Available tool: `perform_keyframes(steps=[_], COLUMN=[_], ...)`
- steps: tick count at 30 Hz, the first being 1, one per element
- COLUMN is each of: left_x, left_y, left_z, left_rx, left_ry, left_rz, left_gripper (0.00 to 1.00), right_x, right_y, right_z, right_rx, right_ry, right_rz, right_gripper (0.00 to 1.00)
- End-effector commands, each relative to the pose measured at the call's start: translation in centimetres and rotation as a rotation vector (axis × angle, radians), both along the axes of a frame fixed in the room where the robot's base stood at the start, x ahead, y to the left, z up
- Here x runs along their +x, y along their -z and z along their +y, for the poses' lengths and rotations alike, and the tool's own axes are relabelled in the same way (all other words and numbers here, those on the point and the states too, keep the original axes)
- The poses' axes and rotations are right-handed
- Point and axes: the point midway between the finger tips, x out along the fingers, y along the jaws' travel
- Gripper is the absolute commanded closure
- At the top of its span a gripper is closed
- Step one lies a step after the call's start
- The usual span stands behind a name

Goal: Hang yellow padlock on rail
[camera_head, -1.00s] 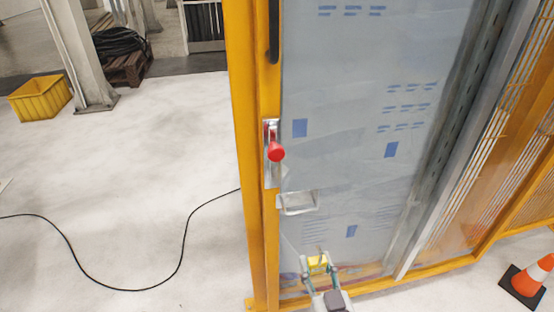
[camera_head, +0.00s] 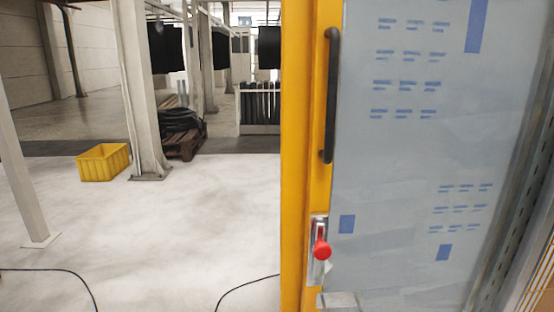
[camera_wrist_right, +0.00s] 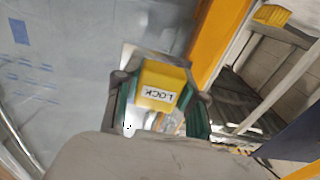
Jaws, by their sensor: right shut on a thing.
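The yellow padlock (camera_wrist_right: 163,84) is in the right wrist view, with the word LOCK upside down on its face. My right gripper (camera_wrist_right: 160,95) is shut on it, with one teal-lined finger on each side. The padlock's shackle cannot be made out clearly. A pale metal piece (camera_wrist_right: 130,54) shows behind the padlock; whether they touch is unclear. In the head view a small metal ledge (camera_head: 337,300), possibly the rail, is cut by the bottom edge. Neither gripper shows in the head view now.
A yellow door frame (camera_head: 297,150) borders a grey-blue panel (camera_head: 405,200). It carries a black handle (camera_head: 331,95) and a red knob (camera_head: 321,249). A yellow crate (camera_head: 103,162) stands on open white floor at left, with a black cable (camera_head: 60,271) nearer.

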Motion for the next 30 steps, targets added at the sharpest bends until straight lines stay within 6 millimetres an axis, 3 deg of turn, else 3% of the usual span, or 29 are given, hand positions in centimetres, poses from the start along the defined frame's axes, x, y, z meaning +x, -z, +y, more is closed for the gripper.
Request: perform_keyframes(steps=[1, 5, 12, 15, 20, 30], left_x=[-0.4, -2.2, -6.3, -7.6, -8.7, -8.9], left_y=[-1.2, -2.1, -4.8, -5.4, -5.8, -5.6], left_z=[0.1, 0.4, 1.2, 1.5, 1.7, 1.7], left_rx=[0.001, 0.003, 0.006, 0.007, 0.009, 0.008], left_ry=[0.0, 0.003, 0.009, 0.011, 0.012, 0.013], left_rz=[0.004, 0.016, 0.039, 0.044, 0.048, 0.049], left_gripper=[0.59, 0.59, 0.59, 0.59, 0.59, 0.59], right_x=[-0.8, -3.7, -10.1, -11.9, -13.4, -13.6], right_y=[-1.6, -4.2, -11.3, -13.5, -15.3, -15.3], right_z=[-0.2, -1.2, -3.1, -3.6, -4.0, -4.1], right_rx=[0.0, 0.001, 0.002, 0.0, -0.001, 0.0], right_ry=[0.002, 0.013, 0.029, 0.032, 0.034, 0.034], right_rz=[0.001, 0.001, 0.002, 0.001, -0.001, -0.002], right_gripper=[0.96, 0.96, 0.96, 0.96, 0.96, 0.96])
